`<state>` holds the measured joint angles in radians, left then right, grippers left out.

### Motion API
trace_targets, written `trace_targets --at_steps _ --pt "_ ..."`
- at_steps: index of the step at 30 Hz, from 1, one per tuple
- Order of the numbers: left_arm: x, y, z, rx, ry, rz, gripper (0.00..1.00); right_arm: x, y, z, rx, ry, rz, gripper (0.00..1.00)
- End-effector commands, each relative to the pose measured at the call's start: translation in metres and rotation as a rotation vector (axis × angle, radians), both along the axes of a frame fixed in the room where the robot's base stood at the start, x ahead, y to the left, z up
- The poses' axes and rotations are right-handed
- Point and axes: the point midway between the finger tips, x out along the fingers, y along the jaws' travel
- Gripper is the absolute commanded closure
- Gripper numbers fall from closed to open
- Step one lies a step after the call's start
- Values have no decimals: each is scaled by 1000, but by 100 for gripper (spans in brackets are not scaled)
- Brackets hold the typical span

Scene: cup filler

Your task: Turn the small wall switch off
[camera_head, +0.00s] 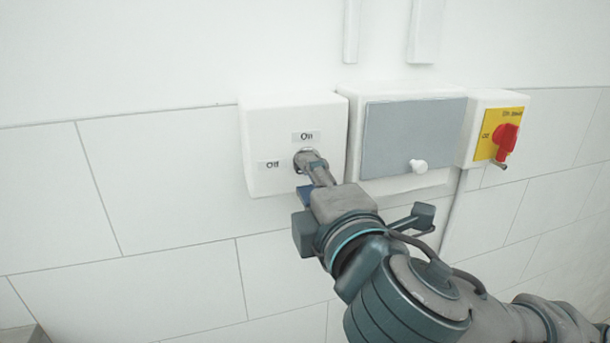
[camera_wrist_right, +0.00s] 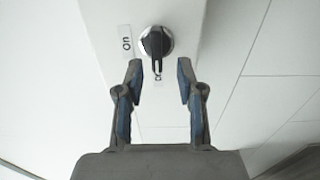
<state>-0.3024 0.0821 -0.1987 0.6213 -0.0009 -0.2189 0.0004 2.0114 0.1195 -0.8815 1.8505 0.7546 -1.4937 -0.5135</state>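The small wall switch is a round black knob with a bar handle (camera_wrist_right: 157,48) on a white box (camera_head: 260,120). An "On" label (camera_head: 306,137) is above it and an "Off" label (camera_head: 269,164) left of it in the head view. My right gripper (camera_head: 307,163) is in front of the knob and hides most of it there. In the right wrist view my right gripper (camera_wrist_right: 159,78) is open, with one finger on each side of the handle's end and a gap to both. The handle there points down the picture, toward a small, unclear label. My left gripper is out of view.
A box with a grey panel and white knob (camera_head: 418,166) is right of the switch box. Farther right, a red rotary switch (camera_head: 506,141) sits on a yellow plate. Tiled wall (camera_head: 150,190) to the left is clear.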

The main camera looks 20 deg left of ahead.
Motion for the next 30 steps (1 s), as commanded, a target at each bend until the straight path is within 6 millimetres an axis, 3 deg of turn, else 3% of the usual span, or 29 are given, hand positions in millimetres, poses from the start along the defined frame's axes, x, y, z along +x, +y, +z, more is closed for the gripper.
trace_targets --at_steps 9,15,26,30 --pt "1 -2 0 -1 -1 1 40 -59 -40 -1 -2 -3 0 62" --pt "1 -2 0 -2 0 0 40 -78 -52 -2 -3 1 1 62" --pt "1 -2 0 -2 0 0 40 -82 -55 -2 -3 3 0 62" --pt "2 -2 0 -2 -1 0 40 -68 -56 -13 19 43 6 62"
